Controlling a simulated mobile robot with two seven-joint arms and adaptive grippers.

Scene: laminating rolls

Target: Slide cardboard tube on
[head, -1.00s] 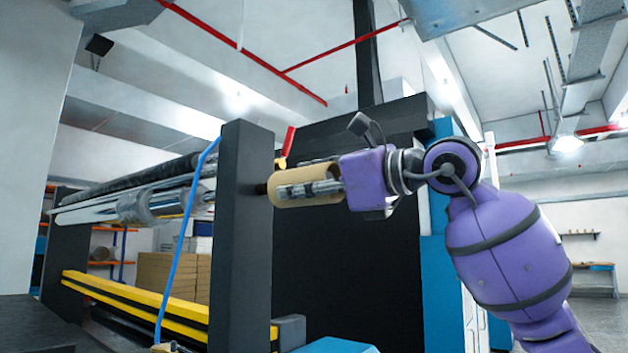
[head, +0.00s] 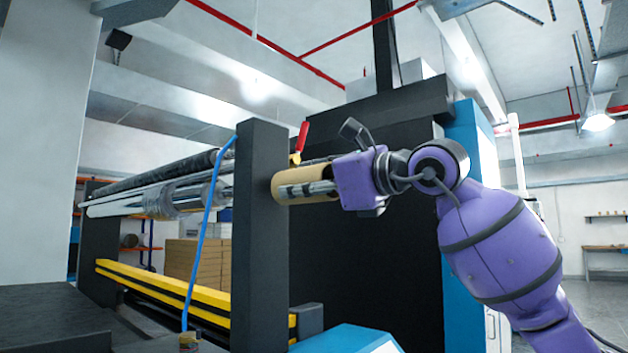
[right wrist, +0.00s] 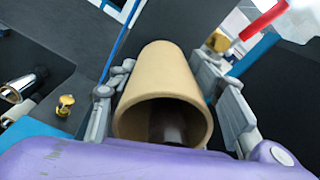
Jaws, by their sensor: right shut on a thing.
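The cardboard tube (head: 303,176) is a short tan cylinder, held roughly level just right of the machine's dark upright post (head: 260,240). My right gripper (head: 310,187) is shut on the tube, with its fingers along the tube's sides. In the right wrist view the tube (right wrist: 165,85) lies between the two fingers (right wrist: 168,100), its open near end facing the camera. Something dark shows inside the tube; I cannot tell whether it is a shaft. The tube's far end is close to or against the post. My left gripper is not in view.
A red-handled valve (head: 301,138) stands just above the tube. A blue hose (head: 208,215) hangs along the post's left side. Rollers (head: 165,195) run left of the post, above a yellow rail (head: 165,293). A large black machine body (head: 380,270) is behind my gripper.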

